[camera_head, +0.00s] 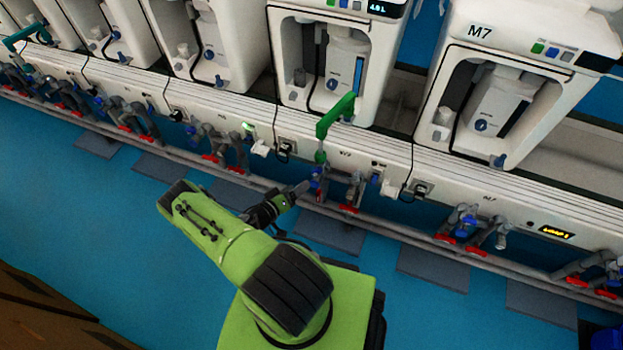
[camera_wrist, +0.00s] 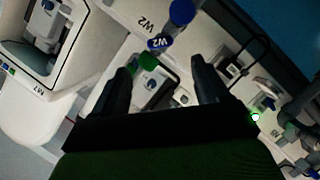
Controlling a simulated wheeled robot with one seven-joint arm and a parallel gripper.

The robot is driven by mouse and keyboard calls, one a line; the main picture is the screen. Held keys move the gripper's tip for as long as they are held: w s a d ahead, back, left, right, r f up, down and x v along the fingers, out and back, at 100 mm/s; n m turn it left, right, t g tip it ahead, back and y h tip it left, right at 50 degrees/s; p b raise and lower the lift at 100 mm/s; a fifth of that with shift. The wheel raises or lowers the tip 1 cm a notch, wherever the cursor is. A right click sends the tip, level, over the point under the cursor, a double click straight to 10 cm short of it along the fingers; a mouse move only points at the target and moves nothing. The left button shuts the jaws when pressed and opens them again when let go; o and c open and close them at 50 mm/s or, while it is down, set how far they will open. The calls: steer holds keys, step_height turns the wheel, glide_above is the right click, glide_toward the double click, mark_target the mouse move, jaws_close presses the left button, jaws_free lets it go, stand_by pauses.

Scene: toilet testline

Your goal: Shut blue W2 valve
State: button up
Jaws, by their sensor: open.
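The blue W2 valve (camera_wrist: 160,43) shows in the wrist view as a blue piece with white W2 lettering, ahead of and between my fingertips. A green part lies just below it in that view. In the head view, a blue fitting (camera_head: 317,178) sits below the green pipe, on the front of the white bench. My gripper (camera_wrist: 161,66) is open, its two dark fingers apart with nothing seen held. In the head view my gripper (camera_head: 300,188) reaches close to the blue fitting from the left. Whether it touches the valve, I cannot tell.
A green pipe (camera_head: 335,115) rises above the valve. Another blue cylinder (camera_wrist: 182,11) is near the W2 piece. Grey pipes with red fittings (camera_head: 348,208) run along the bench front. Toilet-test machines, one marked M7 (camera_head: 480,31), stand behind. The blue floor (camera_head: 130,225) is open at left.

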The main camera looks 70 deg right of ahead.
mark_target(315, 174)
steer(key=b+x, duration=0.2)
steer(key=x, duration=0.7)
steer(key=shift+s+d+b, duration=0.1)
steer(key=shift+d+b, duration=0.05)
steer(key=shift+b, duration=0.25)
steer(key=shift+c, duration=0.4)
steer(key=c, duration=1)
